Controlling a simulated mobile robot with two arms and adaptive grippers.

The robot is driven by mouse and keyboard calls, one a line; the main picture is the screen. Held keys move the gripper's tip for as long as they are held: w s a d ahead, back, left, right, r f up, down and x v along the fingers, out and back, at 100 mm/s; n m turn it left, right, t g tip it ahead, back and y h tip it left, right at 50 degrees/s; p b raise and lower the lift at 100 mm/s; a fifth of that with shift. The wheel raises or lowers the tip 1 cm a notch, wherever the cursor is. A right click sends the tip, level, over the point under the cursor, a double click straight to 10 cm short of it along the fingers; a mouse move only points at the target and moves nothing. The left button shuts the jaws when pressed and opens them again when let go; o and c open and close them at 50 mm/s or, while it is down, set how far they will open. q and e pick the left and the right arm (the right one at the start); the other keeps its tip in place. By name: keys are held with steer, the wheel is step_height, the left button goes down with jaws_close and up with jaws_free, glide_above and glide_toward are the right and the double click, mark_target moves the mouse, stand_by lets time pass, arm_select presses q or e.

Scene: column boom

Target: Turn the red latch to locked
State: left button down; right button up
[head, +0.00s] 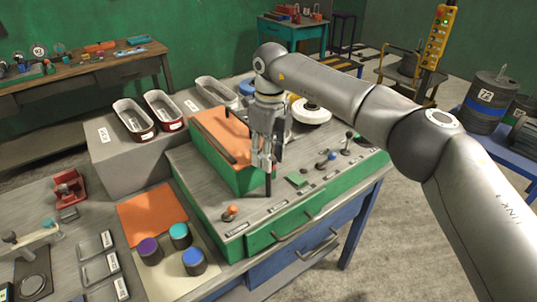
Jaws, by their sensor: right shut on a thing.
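My right gripper (267,163) points down over the grey top of the green control box (222,222). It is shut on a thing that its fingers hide. A dark upright part shows just below the fingers. I cannot tell whether this is the red latch. A small orange-red knob (230,211) stands on the box top, left of and nearer than the gripper, and apart from it. A red bracket-like piece (69,187) sits on the left of the bench. My left gripper is not in view.
An orange-topped green block (222,135) stands just left of the gripper. Metal bins (134,118) stand at the back left. Capped cylinders (194,262) stand at the front.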

steer(key=shift+o, duration=0.2)
steer(key=shift+a+r+n, duration=0.1)
steer(key=shift+n, duration=1.1)
steer(key=shift+o, duration=0.3)
steer(key=shift+w+n, duration=0.1)
steer(key=shift+n, duration=0.2)
steer(key=shift+a, duration=0.1)
steer(key=o, duration=0.8)
steer(key=shift+o, duration=0.7)
steer(key=shift+d, duration=0.35)
steer(key=shift+a, duration=0.1)
